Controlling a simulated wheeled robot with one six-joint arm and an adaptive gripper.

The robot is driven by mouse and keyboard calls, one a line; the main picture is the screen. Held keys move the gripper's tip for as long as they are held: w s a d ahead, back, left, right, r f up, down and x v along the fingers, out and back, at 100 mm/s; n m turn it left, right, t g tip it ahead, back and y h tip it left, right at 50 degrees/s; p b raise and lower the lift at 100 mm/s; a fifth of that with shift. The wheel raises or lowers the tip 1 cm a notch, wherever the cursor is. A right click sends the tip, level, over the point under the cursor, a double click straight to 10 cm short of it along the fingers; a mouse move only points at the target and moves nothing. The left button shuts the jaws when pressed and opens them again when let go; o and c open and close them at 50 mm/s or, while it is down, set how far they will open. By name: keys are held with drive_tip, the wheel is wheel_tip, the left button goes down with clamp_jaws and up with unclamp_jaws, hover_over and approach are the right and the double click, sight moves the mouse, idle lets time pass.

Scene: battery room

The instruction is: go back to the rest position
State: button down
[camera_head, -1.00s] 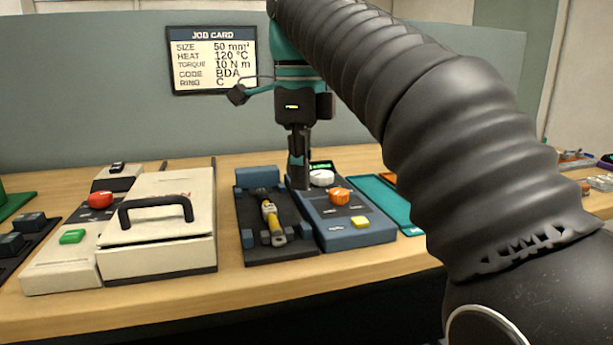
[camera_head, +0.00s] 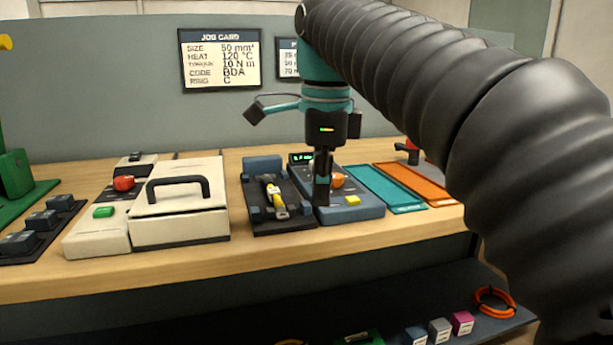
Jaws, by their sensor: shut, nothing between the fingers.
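My gripper (camera_head: 322,200) hangs pointing down in front of the blue control box (camera_head: 365,211), with its fingers together and nothing between them. It hides part of the box, including most of the white knob. The orange knob (camera_head: 337,181) and yellow button (camera_head: 352,201) on the box show beside the fingers. I cannot tell whether the fingertips touch the box. My arm reaches in from the right with its dark ribbed sleeve.
A black cradle (camera_head: 259,228) holds a yellow-and-grey tool (camera_head: 275,201). A cream lidded box (camera_head: 180,230) stands left of it. Teal (camera_head: 385,188) and orange (camera_head: 418,184) trays lie to the right. Small blocks and an orange coil (camera_head: 495,302) sit on the lower shelf.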

drive_tip(key=s+d+f+n+t, duration=0.1)
drive_tip(key=s+d+f+n, duration=0.3)
drive_tip(key=f+n, duration=0.2)
drive_tip(key=s+d+f+n+t, duration=0.2)
drive_tip(key=s+d+f+n, duration=0.3)
drive_tip(key=f, duration=0.5)
drive_tip(key=s+d+f+n+t, duration=0.1)
drive_tip(key=s+d+f+n, duration=0.3)
drive_tip(key=f, duration=0.4)
drive_tip(key=s+n, duration=0.1)
drive_tip(key=n, duration=0.1)
drive_tip(key=shift+d+f+n+t, duration=0.3)
drive_tip(key=shift+f+n+t, duration=0.1)
